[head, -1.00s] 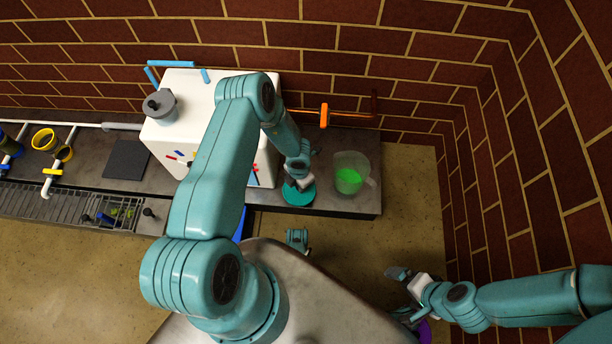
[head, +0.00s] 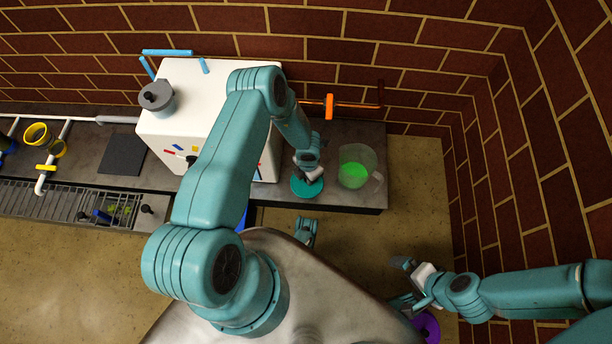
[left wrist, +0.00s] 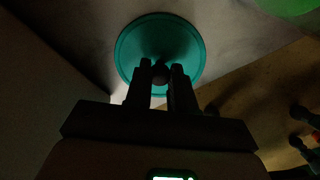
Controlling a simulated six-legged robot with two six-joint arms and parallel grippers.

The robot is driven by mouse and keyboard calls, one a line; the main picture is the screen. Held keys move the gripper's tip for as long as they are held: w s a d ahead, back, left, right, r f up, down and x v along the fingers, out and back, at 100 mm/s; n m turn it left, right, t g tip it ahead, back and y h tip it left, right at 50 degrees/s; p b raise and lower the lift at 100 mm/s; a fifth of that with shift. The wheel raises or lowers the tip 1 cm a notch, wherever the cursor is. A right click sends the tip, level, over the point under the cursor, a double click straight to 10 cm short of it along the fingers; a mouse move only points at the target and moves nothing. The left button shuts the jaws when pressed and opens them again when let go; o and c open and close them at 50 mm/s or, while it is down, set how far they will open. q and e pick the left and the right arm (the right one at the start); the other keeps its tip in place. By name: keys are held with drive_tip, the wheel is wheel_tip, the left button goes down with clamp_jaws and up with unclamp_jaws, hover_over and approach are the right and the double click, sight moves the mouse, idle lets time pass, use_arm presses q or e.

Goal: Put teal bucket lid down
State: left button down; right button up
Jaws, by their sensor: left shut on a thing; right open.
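The teal bucket lid (head: 306,188) is a round disc at the front edge of the grey counter, in front of the white box. It also shows in the left wrist view (left wrist: 160,40), with a small dark knob (left wrist: 160,72) at its middle. My left gripper (left wrist: 161,78) is shut on this knob, and the lid lies under its fingertips. In the head view my left gripper (head: 309,172) hides part of the lid. I cannot tell whether the lid touches the counter. My right gripper (head: 408,284) is open, low at the right, away from the counter.
A clear jug (head: 357,166) with green contents stands close to the right of the lid. The white box (head: 185,125) with a grey pot (head: 157,97) on top stands to the left. An orange pipe (head: 350,104) runs along the brick wall. A purple ring (head: 427,325) is near my right gripper.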

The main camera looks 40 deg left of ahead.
use_arm(q)
drive_tip(key=shift+r, duration=0.15)
drive_tip(key=shift+f, duration=0.25)
drive_tip(key=c, duration=1)
unclamp_jaws()
drive_tip(key=shift+w, duration=0.1)
drive_tip(key=shift+o, duration=0.2)
drive_tip(key=shift+r, duration=0.1)
